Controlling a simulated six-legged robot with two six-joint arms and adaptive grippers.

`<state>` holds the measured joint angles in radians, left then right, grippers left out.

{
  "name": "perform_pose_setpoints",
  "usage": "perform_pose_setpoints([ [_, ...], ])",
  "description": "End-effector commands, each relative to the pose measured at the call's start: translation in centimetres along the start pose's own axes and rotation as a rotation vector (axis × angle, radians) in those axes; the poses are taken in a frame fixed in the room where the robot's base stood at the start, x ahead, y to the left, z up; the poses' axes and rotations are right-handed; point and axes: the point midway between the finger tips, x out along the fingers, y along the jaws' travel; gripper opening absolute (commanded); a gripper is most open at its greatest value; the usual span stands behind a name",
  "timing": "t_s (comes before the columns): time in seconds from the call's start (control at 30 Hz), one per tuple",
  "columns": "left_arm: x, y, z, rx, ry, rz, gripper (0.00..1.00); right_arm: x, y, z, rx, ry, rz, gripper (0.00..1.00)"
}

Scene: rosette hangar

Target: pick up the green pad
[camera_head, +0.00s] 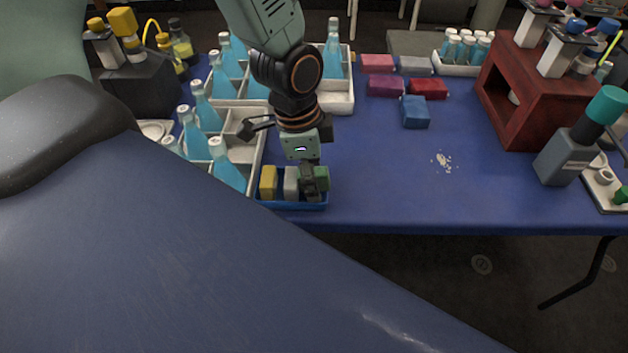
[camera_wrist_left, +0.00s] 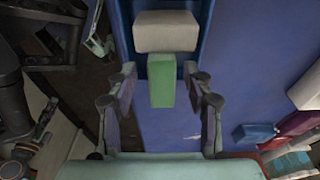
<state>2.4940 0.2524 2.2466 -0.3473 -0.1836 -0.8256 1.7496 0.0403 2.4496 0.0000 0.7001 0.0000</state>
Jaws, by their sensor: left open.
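The green pad (camera_head: 321,178) stands at the right end of a small blue tray (camera_head: 290,206) near the table's front edge. A grey-white pad (camera_head: 291,184) and a yellow pad (camera_head: 268,182) stand left of it in the tray. My left gripper (camera_head: 309,176) points down at the green pad, and a dark finger partly hides it. In the left wrist view the green pad (camera_wrist_left: 161,84) lies between the two spread fingers of my left gripper (camera_wrist_left: 163,74), with a gap on each side. The white pad (camera_wrist_left: 166,31) is just beyond it. My right gripper is not in view.
Blue bottles (camera_head: 227,167) in a white divided crate (camera_head: 247,153) stand close left of the tray. Several coloured blocks (camera_head: 386,86) lie at the back. A red rack (camera_head: 522,97) stands at right. The table's middle right is free except for white crumbs (camera_head: 442,161).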

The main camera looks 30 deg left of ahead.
Motion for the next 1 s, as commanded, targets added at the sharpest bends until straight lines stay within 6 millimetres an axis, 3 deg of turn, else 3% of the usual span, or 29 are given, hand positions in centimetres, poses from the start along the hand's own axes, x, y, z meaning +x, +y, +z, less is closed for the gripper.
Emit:
perform_pose_setpoints([
  [0.23, 0.01, -0.25, -0.16, 0.001, 0.0, -0.002, 0.49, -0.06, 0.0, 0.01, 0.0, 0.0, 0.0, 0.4],
  [0.6, 0.0, -0.22, -0.14, 0.0, 0.0, -0.001, 0.18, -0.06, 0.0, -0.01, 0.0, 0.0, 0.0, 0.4],
  [0.77, 0.0, -0.21, -0.13, 0.0, 0.0, -0.001, 0.08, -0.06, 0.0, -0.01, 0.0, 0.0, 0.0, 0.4],
  [1.0, -0.61, -0.26, -0.26, 0.0, 0.001, -0.002, 0.08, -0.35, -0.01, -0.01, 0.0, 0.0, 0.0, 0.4],
])
